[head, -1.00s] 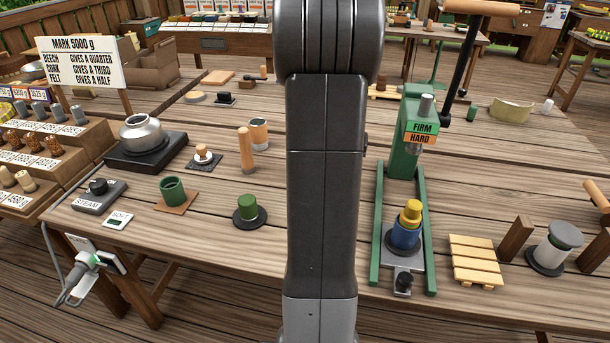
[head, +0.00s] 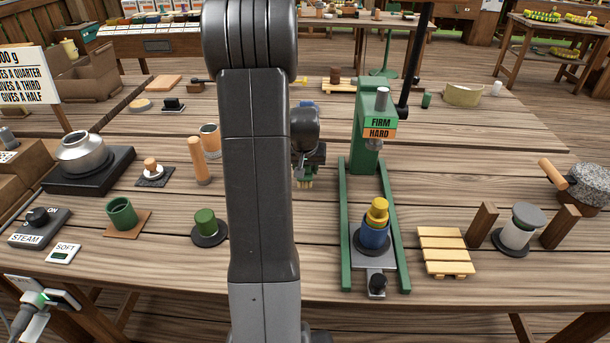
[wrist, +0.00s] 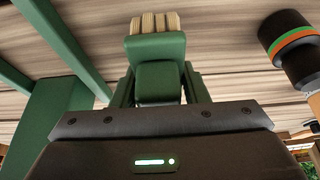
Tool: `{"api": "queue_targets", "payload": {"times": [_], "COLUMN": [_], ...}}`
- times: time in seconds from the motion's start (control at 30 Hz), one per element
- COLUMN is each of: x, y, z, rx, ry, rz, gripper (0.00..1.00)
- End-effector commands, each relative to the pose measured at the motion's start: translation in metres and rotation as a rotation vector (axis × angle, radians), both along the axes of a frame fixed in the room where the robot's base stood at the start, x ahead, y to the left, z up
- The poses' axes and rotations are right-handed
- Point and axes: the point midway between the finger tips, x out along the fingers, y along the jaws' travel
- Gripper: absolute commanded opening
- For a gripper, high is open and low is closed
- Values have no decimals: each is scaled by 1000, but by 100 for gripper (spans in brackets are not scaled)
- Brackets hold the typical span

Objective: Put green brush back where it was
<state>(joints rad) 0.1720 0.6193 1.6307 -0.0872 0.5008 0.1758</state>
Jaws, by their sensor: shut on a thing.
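The green brush (wrist: 157,48) is held in my gripper (wrist: 158,88) in the wrist view, its tan bristles pointing away from the palm. My gripper is shut on its green body. In the head view my gripper (head: 307,166) shows just right of my dark arm, with the brush's pale bristles (head: 304,184) pointing down over the table, left of the green press. Most of the brush is hidden there by my gripper and arm. Whether the bristles touch the table I cannot tell.
The green press (head: 366,150) stands close to the right of my gripper, with a blue and yellow stack (head: 376,225) between its rails. A wooden slatted rack (head: 445,251) lies further right. A green cylinder on a black disc (head: 206,224) stands left of my arm.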

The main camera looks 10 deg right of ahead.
Motion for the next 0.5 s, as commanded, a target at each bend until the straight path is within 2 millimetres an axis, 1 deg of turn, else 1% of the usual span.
{"api": "queue_targets", "payload": {"times": [0.03,0.17,0.5], "x": [-1,-1,0], "y": [0,0,0], "z": [-9,-26,-31], "rx": [0,1,0], "ry": [5,4,0], "rz": [1,0,0], "gripper": [7,7,7]}}
